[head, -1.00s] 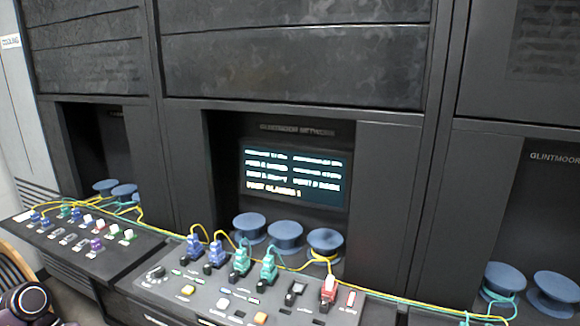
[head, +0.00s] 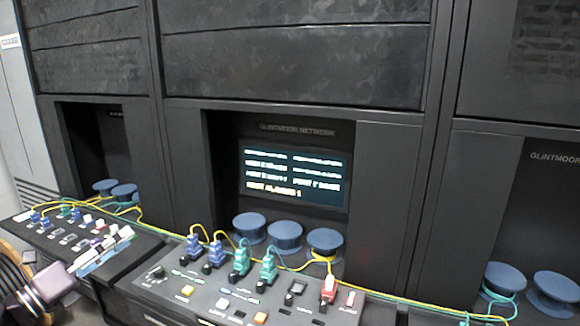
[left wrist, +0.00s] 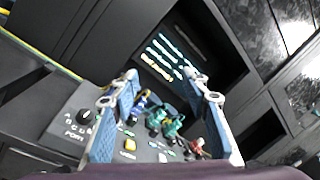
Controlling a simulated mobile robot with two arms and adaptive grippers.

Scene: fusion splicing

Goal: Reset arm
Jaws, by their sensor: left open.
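My left gripper (head: 103,250) comes in at the lower left of the head view, over the right part of the left panel. In the left wrist view my left gripper (left wrist: 160,115) shows two blue-padded fingers spread wide apart with nothing held between them. Beyond the fingers lies the middle control panel (head: 205,295), with blue connectors (head: 194,248), teal connectors (head: 240,262), a red connector (head: 328,289), a black knob (head: 156,272) and small buttons. The knob also shows in the left wrist view (left wrist: 84,117), left of the fingers. My right gripper is not in view.
A lit screen (head: 292,175) sits in the recess behind the middle panel. Blue spools (head: 285,236) stand below it, and more spools (head: 503,279) stand at the right. Yellow and teal cables run along the panels. The left panel (head: 98,268) carries several connectors.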

